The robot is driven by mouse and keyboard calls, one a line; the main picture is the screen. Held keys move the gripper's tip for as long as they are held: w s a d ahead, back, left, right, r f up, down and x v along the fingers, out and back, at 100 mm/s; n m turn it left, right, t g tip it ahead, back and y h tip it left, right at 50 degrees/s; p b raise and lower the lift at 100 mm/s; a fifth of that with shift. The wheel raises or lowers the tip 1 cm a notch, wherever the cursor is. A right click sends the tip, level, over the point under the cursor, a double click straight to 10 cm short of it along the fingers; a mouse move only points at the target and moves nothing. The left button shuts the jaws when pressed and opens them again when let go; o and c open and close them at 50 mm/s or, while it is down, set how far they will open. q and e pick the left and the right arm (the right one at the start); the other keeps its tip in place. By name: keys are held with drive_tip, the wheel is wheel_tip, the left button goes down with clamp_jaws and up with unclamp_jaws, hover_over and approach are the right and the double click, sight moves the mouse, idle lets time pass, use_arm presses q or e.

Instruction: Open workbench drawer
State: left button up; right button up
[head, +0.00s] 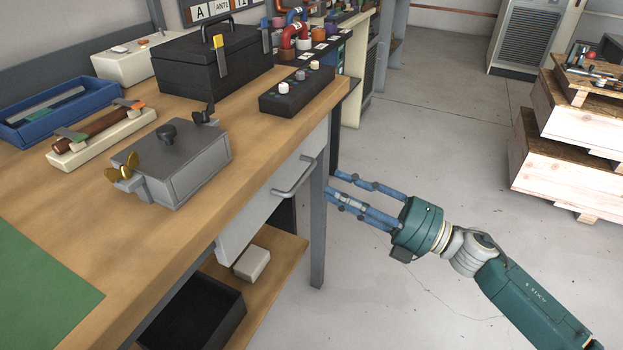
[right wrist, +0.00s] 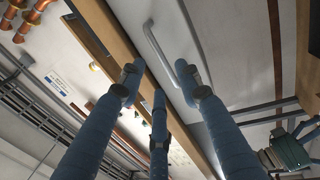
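The wooden-topped workbench (head: 250,125) has a grey drawer front (head: 248,222) under its top, flush with the bench edge. A grey bar handle (head: 296,177) sits on that front; the handle (right wrist: 158,50) also shows in the right wrist view, beyond my fingers. My right gripper (head: 330,183) is open and empty, its blue fingers spread and pointing at the handle. In the head view its fingertips are a little right of the handle, apart from it. A teal and blue part (right wrist: 288,150) in the right wrist view looks like my left gripper; its fingers are unclear.
A grey metal box (head: 185,165), a black case (head: 210,65) and a black control box (head: 297,92) stand on the bench top. A black bin (head: 200,310) sits on the lower shelf. Wooden crates (head: 560,150) stand at the right. The floor between is clear.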

sight(307, 176)
drive_tip(key=x, duration=0.6)
drive_tip(key=shift+w+a, duration=0.2)
drive_tip(key=shift+a, duration=0.15)
clamp_jaws()
